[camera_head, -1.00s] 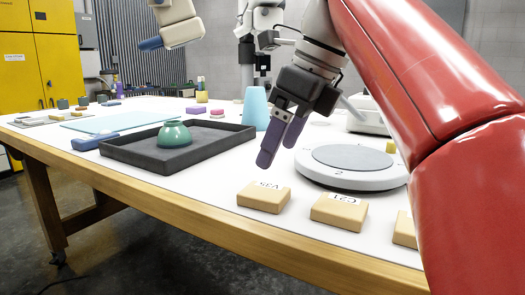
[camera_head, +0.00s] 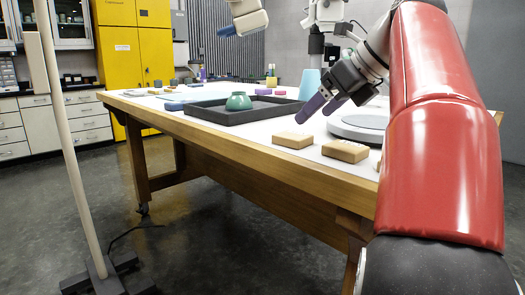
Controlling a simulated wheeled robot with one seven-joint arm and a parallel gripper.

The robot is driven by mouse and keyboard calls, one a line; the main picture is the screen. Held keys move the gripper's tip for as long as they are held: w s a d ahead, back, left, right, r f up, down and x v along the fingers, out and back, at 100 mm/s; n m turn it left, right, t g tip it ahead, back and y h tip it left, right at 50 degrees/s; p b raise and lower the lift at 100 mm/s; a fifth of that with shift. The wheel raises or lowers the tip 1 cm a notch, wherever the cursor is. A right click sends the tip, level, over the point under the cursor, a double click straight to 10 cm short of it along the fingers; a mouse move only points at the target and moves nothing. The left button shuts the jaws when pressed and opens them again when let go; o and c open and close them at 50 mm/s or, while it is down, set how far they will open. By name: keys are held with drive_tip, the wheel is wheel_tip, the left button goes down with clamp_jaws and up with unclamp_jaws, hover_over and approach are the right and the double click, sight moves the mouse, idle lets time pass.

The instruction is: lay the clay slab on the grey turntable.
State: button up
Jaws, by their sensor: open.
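Two tan labelled blocks, which look like clay slabs, lie on the near edge of the table: one on the left (camera_head: 293,141) and one to its right (camera_head: 345,151). A sliver of a third shows beside my arm. I cannot tell which is the task's slab. The grey turntable (camera_head: 352,129) is a low round disc behind the blocks, its right side hidden by my red arm. My gripper (camera_head: 322,106) is open and empty, its purple fingers pointing down-left above the table, behind the blocks and just left of the turntable.
A black tray (camera_head: 205,118) with a green bowl (camera_head: 238,101) lies left on the table (camera_head: 178,123). A light blue cup (camera_head: 309,84) stands behind my gripper. A pole on a dark foot (camera_head: 105,272) stands front left. The floor between pole and table is mostly clear.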

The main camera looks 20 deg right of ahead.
sight(293, 135)
drive_tip(key=b+x, duration=0.1)
drive_tip(key=x, duration=0.1)
drive_tip(key=shift+w+f, duration=0.1)
drive_tip(key=shift+f, duration=0.2)
drive_tip(key=b+x, duration=0.1)
drive_tip(key=x, duration=0.4)
drive_tip(key=shift+w+d+b, duration=0.1)
drive_tip(key=shift+w+b, duration=0.2)
drive_tip(key=shift+b, duration=0.1)
drive_tip(key=shift+r, duration=0.1)
drive_tip(key=c, duration=1.2)
